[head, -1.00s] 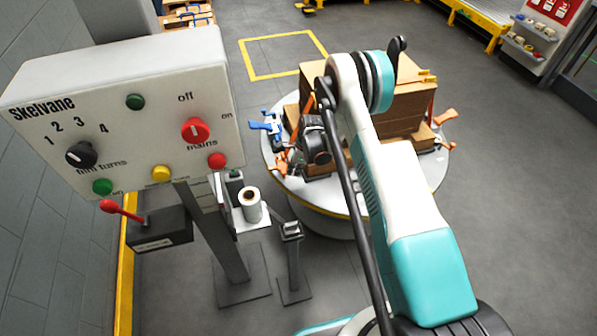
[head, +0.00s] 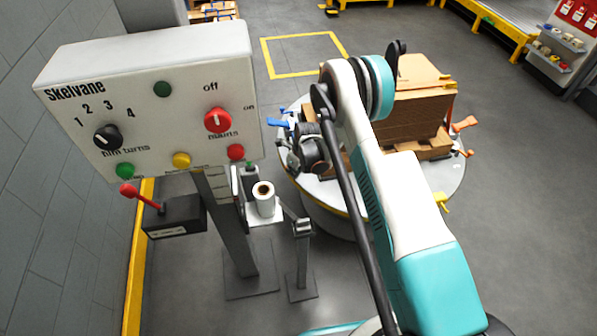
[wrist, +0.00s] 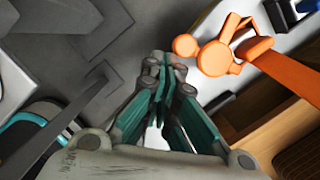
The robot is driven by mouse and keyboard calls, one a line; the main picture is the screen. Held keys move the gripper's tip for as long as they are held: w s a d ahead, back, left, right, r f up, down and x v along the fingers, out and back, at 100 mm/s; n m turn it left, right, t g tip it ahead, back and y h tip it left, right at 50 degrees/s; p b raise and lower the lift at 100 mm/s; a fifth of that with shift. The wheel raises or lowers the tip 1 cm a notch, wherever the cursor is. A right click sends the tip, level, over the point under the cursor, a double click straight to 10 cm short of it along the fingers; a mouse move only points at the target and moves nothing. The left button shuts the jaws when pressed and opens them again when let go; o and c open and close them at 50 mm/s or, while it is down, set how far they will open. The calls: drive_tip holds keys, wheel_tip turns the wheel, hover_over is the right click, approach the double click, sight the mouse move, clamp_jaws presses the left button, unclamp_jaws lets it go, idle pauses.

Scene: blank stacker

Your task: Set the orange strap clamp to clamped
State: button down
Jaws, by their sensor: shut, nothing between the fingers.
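The orange strap clamp (wrist: 217,55) shows in the wrist view on the pale round turntable, with its round-ended lever toward my fingertips. Its orange strap (wrist: 275,72) runs right to the wooden pallet. My gripper (wrist: 165,68) is shut and empty, just left of the clamp's lever knob; I cannot tell whether they touch. In the head view my gripper and wrist (head: 312,153) cover this clamp at the turntable's left side. Other orange clamp parts (head: 465,124) stick out at the load's right side. The clamp's setting is unclear.
Brown boxes (head: 410,115) stand on the turntable (head: 455,180). A blue clamp (head: 279,122) is near my gripper, and a yellow one (head: 441,200) is at the front rim. The control panel (head: 150,95) and a film-roll post (head: 265,205) stand left. Open floor lies right.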

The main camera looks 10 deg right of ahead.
drive_tip(key=shift+w+a, duration=0.4)
drive_tip(key=shift+a, duration=0.2)
drive_tip(key=shift+w+a, duration=0.35)
drive_tip(key=shift+a, duration=0.25)
idle(0.7)
drive_tip(key=v, duration=1.2)
drive_tip(key=shift+r, duration=0.1)
